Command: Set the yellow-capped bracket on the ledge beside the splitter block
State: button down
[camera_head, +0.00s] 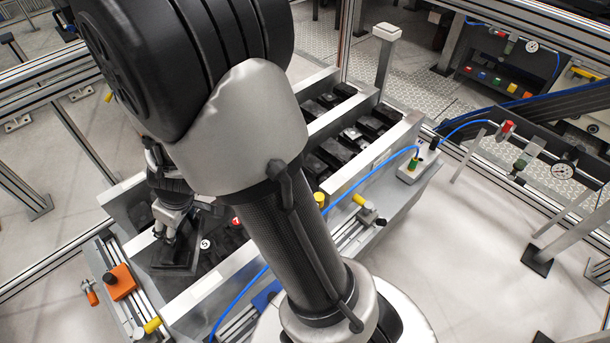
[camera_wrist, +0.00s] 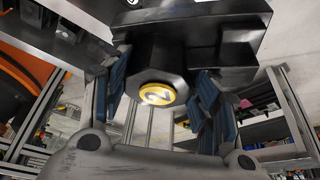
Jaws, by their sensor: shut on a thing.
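The yellow-capped bracket (camera_wrist: 185,35) is a black stepped part with a round yellow cap (camera_wrist: 158,94) on its face. My gripper (camera_wrist: 160,85) is shut on it, with a blue-padded finger on each side. In the head view my gripper (camera_head: 170,240) is at the left part of the long metal trough, with the black bracket (camera_head: 178,261) below its fingers. The likely splitter block (camera_head: 416,168) is a small grey block with green and yellow fittings and a blue hose, at the right end of a grey ledge (camera_head: 398,195). My arm hides the middle of the trough.
Dark parts with a red cap (camera_head: 236,222) and a white cap (camera_head: 205,244) lie right of my gripper. More black parts (camera_head: 345,135) fill the far trough. A rail with an orange block (camera_head: 120,282) stands front left. A blue hose (camera_head: 350,190) crosses the trough.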

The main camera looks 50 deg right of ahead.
aim_at(395, 189)
jog(key=k+l+z, duration=0.15)
jog(key=l+z, duration=0.3)
jog(key=l, duration=1.15)
jog(key=l+z, duration=0.45)
jog(key=l, duration=1.15)
jog(key=i, duration=0.05)
